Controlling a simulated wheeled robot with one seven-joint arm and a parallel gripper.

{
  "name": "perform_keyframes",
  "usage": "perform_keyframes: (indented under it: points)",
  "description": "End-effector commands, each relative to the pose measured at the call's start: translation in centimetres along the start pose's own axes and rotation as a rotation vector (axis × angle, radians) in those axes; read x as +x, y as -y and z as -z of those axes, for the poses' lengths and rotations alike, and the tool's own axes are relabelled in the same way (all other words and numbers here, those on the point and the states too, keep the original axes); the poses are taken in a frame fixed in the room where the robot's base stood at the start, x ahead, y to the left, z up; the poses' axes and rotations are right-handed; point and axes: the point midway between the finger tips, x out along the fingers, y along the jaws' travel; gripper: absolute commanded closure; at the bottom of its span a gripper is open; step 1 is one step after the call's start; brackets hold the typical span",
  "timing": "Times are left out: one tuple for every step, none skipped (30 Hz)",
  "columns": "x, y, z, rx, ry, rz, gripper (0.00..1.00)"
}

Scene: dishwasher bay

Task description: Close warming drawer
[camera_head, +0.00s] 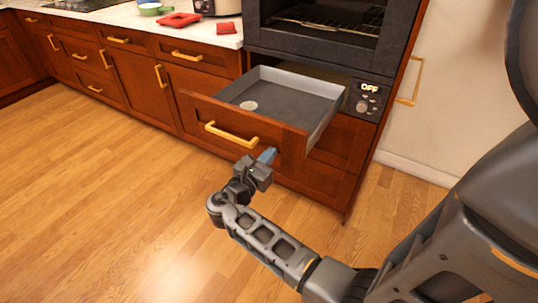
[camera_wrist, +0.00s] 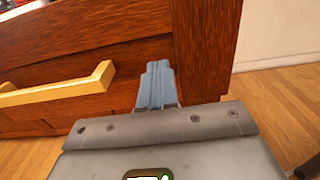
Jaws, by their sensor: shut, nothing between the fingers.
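The warming drawer (camera_head: 290,133) is pulled out below the oven in the head view. It has a reddish-brown wooden front, grey inner walls and a gold bar handle (camera_head: 231,135). My gripper (camera_head: 268,156) is at the drawer front, to the right of the handle and low on the panel. In the wrist view its blue-grey fingers (camera_wrist: 156,84) are shut together and empty, pointing at the wooden front (camera_wrist: 200,50). The handle (camera_wrist: 60,90) is to their left. I cannot tell whether the fingertips touch the wood.
Closed wooden cabinets (camera_head: 130,65) run to the left under a pale counter holding red items (camera_head: 180,19). The wooden floor (camera_head: 100,200) in front is clear.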

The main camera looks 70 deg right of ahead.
Motion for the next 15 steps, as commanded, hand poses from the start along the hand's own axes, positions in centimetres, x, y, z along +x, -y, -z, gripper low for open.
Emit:
perform_keyframes:
  points:
    - [0.07, 0.0, 0.0, 0.0, 0.0, 0.0, 1.0]
    - [0.08, 0.0, 0.0, 0.0, 0.0, 0.0, 1.0]
    - [0.08, 0.0, 0.01, 0.0, 0.0, 0.0, 1.0]
    - [0.07, 0.0, 0.01, 0.0, 0.0, 0.0, 1.0]
    - [0.07, 0.0, 0.01, 0.0, 0.0, 0.0, 1.0]
    - [0.07, 0.0, 0.01, 0.0, 0.0, 0.0, 1.0]
    - [0.06, -0.01, 0.01, 0.0, 0.0, 0.0, 1.0]
    - [0.06, -0.01, 0.01, 0.0, 0.0, 0.0, 1.0]
    - [0.06, -0.01, 0.0, 0.0, 0.0, 0.0, 1.0]
    - [0.09, 0.0, 0.0, 0.0, 0.0, 0.0, 1.0]
    - [0.14, 0.0, -0.01, 0.0, 0.0, 0.0, 1.0]
    - [0.26, 0.0, -0.02, 0.0, 0.0, 0.001, 1.0]
    - [0.39, 0.0, -0.03, 0.0, 0.0, 0.001, 1.0]
    - [0.57, 0.0, -0.04, 0.0, 0.0, 0.001, 1.0]
    - [0.87, -0.02, -0.06, 0.0, 0.0, 0.0, 1.0]
